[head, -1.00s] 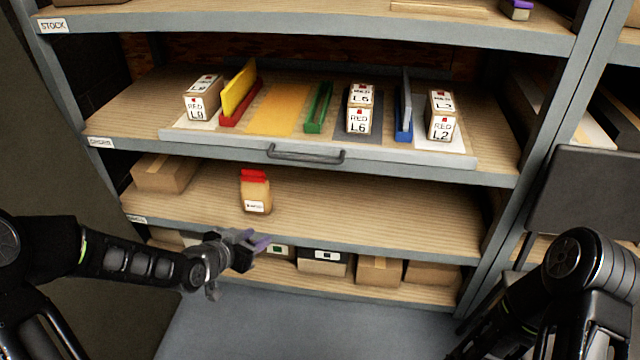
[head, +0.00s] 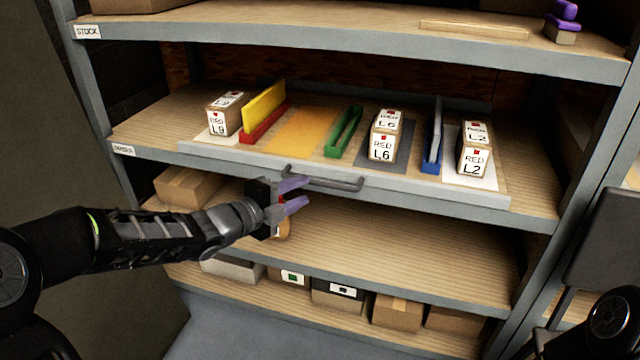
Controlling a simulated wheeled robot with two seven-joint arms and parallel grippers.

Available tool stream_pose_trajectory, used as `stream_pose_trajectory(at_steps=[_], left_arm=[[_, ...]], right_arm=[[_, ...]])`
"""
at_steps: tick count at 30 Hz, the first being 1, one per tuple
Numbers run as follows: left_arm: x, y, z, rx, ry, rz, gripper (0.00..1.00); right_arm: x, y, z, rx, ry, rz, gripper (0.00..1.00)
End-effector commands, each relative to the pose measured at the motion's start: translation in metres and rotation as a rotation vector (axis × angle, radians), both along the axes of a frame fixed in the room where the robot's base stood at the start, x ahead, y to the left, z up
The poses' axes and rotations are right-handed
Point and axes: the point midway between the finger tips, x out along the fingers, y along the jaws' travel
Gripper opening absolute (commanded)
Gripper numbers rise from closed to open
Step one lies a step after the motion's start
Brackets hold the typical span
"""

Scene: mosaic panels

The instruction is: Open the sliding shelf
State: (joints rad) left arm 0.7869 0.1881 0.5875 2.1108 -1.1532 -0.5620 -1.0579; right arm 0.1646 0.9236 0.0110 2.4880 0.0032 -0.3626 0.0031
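The sliding shelf (head: 400,190) is a light tray on the middle level of the rack, with a dark grey bar handle (head: 322,179) on its front edge. It carries several boxes labelled RED, such as the L9 box (head: 217,124), the L6 box (head: 383,147) and the L2 box (head: 473,162), plus coloured dividers. My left gripper (head: 295,194) has two purple fingers held apart, with nothing seen between them. It is at the left end of the handle; whether it touches the handle I cannot tell. My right gripper is out of view.
A lower shelf (head: 420,250) holds a cardboard box (head: 187,187) at left and a package mostly hidden behind my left gripper. Several boxes stand on the bottom level. A top shelf (head: 350,45) and the rack's right post (head: 575,240) bound the space.

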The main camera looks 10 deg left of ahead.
Motion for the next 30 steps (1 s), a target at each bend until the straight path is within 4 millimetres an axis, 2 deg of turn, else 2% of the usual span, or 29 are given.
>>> stream_pose_trajectory(at_steps=[15, 26, 30], left_arm=[[0.059, -0.031, -0.015, -0.003, 0.001, 0.000, 0.34], [0.064, -0.032, -0.014, -0.001, 0.002, 0.000, 0.33], [0.064, -0.032, -0.014, -0.001, 0.002, 0.000, 0.22]], right_arm=[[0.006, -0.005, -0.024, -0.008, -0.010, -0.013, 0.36], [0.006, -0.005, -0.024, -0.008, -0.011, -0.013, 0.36], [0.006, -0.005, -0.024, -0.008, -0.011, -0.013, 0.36]])
